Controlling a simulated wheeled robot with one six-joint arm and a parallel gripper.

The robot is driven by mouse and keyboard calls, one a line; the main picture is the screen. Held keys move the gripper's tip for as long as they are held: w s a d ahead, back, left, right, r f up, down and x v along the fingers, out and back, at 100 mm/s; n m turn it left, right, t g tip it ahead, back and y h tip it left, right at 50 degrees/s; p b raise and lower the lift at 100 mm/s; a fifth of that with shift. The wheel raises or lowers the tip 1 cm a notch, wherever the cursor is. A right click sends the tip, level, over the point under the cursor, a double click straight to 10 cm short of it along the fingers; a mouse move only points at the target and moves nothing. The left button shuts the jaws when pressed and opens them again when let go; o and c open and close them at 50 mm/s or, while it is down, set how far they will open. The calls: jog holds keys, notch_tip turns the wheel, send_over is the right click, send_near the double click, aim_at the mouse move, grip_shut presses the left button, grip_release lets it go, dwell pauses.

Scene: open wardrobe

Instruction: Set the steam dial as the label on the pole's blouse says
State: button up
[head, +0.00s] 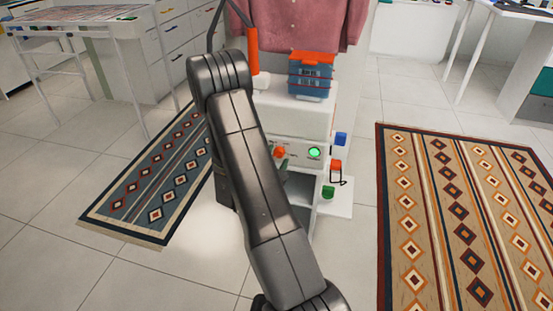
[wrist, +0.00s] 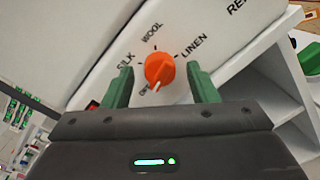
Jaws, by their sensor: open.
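The orange steam dial (wrist: 159,68) sits on a white panel marked OFF, SILK, WOOL and LINEN; its white pointer mark is toward OFF. In the head view the dial (head: 279,152) shows on the front of the white steamer (head: 290,118), just right of my arm. My gripper (wrist: 160,82) is open, its green fingers on either side of the dial, with a visible gap at each side.
A blue box with an orange lid (head: 310,75) stands on the steamer, beside an orange-handled wand (head: 251,50). A green-lit button (head: 314,153) is right of the dial. Blue (head: 340,138), orange (head: 336,166) and green (head: 328,192) pieces are at its right side. Patterned rugs flank it.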

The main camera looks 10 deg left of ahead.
jog(key=shift+w, duration=0.1)
jog(key=c, duration=1)
